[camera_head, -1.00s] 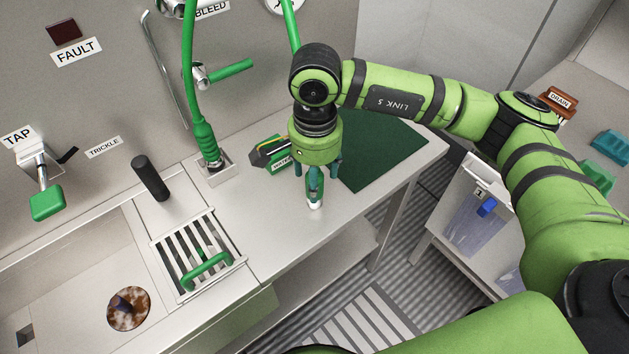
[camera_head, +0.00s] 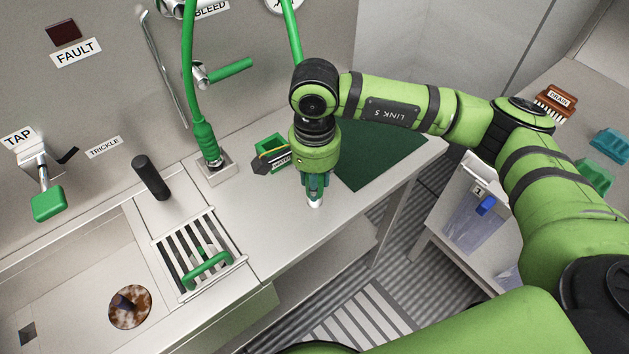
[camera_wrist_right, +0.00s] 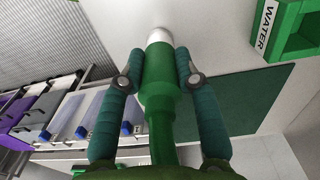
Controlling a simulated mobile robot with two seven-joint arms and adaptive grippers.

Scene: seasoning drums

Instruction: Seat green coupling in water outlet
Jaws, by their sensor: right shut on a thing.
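My right gripper (camera_head: 317,187) is shut on the green coupling (camera_wrist_right: 160,85), whose pale metal tip points down over the counter in the head view. In the wrist view the coupling lies between the two finger pads, its narrower green part running back toward the palm. A green box-like holder labelled WATER (camera_head: 270,142) is on the counter just left of the gripper, apart from the coupling. It also shows in the wrist view (camera_wrist_right: 292,42) at the upper right. A dark piece with a yellow stripe lies at its front. My left gripper is out of view.
A green hose (camera_head: 204,130) stands in a metal plate at left. A dark green mat (camera_head: 378,152) lies right of the gripper. The sink, a slatted rack with a green handle (camera_head: 207,271) and a black post (camera_head: 151,177) are at left. The counter's front edge is close.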

